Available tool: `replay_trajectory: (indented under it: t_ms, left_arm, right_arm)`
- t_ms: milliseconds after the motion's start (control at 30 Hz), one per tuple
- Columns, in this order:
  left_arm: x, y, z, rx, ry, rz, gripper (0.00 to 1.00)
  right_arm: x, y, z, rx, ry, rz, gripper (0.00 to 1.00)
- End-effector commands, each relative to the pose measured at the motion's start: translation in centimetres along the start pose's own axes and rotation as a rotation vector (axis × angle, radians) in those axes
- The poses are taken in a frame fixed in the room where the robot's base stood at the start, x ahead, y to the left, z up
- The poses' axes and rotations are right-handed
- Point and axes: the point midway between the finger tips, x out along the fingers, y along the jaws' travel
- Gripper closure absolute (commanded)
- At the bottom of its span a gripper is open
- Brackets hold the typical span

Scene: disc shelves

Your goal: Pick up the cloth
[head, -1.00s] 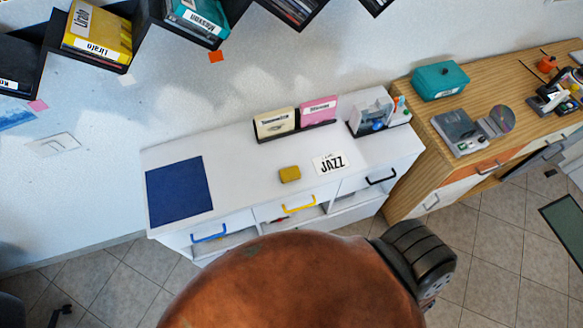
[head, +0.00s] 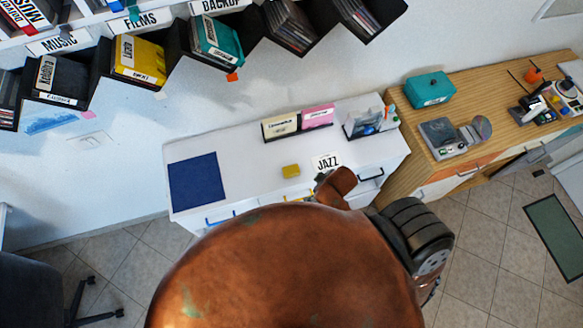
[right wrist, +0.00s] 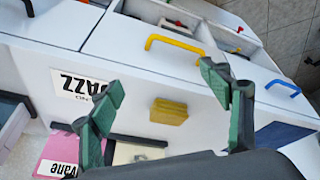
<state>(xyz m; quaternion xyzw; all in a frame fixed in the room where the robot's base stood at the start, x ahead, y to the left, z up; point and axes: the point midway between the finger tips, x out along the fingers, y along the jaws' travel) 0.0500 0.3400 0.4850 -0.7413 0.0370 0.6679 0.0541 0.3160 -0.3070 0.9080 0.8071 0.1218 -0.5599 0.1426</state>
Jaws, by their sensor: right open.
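A small yellow folded cloth or sponge-like block (head: 290,171) lies on the white cabinet top (head: 240,160), left of the JAZZ card (head: 326,162). A flat dark blue square (head: 196,181), cloth or mat, lies at the cabinet's left end. In the right wrist view the yellow block (right wrist: 168,112) shows between the spread green fingers of my right gripper (right wrist: 162,82). That gripper is open and empty, apart from the block. In the head view its fingers are mostly hidden by my copper-coloured arm. My left gripper is out of view.
Beige and pink cases (head: 281,126) stand along the cabinet's back, with a holder of small items (head: 368,121) at its right. Drawer handles, including a yellow one (right wrist: 175,44), jut from the front. A wooden desk with a teal box (head: 430,88) adjoins on the right.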

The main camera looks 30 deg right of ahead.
Motion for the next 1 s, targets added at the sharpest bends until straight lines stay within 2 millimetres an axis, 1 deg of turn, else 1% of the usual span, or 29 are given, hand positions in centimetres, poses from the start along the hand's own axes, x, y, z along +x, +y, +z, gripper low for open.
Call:
replay_trajectory:
  t_ms: [33, 100, 200, 267, 367, 467, 500, 567, 600, 667, 700, 733, 800, 900, 1000]
  left_arm:
    - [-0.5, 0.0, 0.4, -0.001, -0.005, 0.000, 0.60]
    - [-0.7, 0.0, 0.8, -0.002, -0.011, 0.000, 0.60]
    - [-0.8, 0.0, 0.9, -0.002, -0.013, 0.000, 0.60]
    - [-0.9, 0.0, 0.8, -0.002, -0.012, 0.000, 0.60]
    - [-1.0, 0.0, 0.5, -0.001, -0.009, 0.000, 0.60]
    - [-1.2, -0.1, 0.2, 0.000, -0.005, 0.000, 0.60]
    - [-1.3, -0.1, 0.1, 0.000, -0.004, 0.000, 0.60]
    - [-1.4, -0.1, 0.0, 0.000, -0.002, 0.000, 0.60]
    - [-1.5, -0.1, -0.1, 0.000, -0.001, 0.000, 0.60]
    - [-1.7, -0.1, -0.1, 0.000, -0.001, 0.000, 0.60]
    - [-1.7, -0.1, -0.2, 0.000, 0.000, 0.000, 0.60]
    - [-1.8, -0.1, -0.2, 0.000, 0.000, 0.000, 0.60]
    - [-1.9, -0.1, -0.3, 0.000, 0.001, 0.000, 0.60]
    - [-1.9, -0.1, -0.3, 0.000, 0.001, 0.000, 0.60]
    - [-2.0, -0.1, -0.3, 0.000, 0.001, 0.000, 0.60]
  right_arm:
    - [-0.7, -0.5, -2.1, -0.107, 0.021, -0.020, 0.29]
    - [-0.9, -1.6, -4.3, -0.256, 0.044, -0.050, 0.29]
    - [-0.8, -3.1, -7.0, -0.477, 0.073, -0.090, 0.29]
    - [-0.6, -4.0, -8.5, -0.617, 0.089, -0.113, 0.29]
    - [-0.3, -5.4, -10.8, -0.881, 0.112, -0.149, 0.29]
    - [0.0, -6.4, -12.7, -1.203, 0.123, -0.185, 0.29]
    - [0.1, -6.5, -13.4, -1.352, 0.123, -0.201, 0.29]
    - [0.3, -6.2, -13.9, -1.585, 0.112, -0.231, 0.29]
    - [0.4, -5.7, -14.1, -1.734, 0.098, -0.252, 0.29]
    - [0.5, -4.5, -14.3, -1.932, 0.076, -0.288, 0.29]
    - [0.5, -3.6, -14.2, -2.045, 0.060, -0.314, 0.29]
    - [0.4, -2.8, -14.2, -2.121, 0.047, -0.333, 0.29]
    - [0.2, -1.1, -14.1, -2.265, 0.021, -0.375, 0.29]
    - [-0.1, 0.9, -13.9, -2.400, -0.005, -0.424, 0.29]
    - [-0.2, 2.0, -13.7, -2.469, -0.017, -0.455, 0.29]
